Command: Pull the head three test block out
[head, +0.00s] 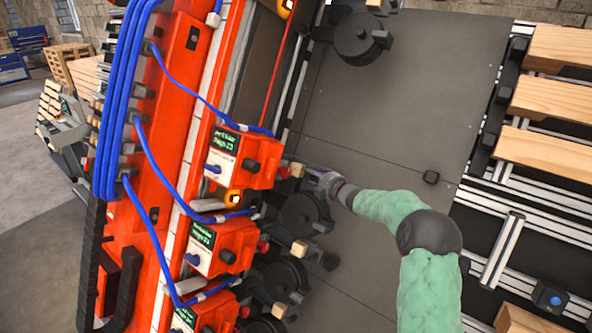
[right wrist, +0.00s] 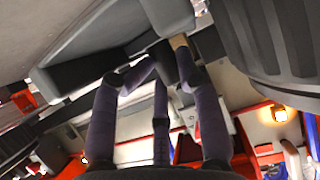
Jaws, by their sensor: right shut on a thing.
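A small pale wooden test block (head: 297,170) sticks out beside the topmost visible red head unit (head: 240,157). My right gripper (head: 312,178) is at this block, reaching in from the right, and is shut on it. In the right wrist view, the purple-grey fingers (right wrist: 168,75) come together near the tan block (right wrist: 179,42), mostly hidden behind dark grey parts. Which number the unit carries is too small to read surely. My left gripper is not in view.
Two more red head units (head: 222,247) sit below, with wooden blocks (head: 299,248) beside them. Black round rollers (head: 303,212) lie close under my right gripper. Blue cables (head: 150,150) hang along the orange gantry beam. A grey plate (head: 390,110) is mostly clear; wooden slats (head: 545,155) stand right.

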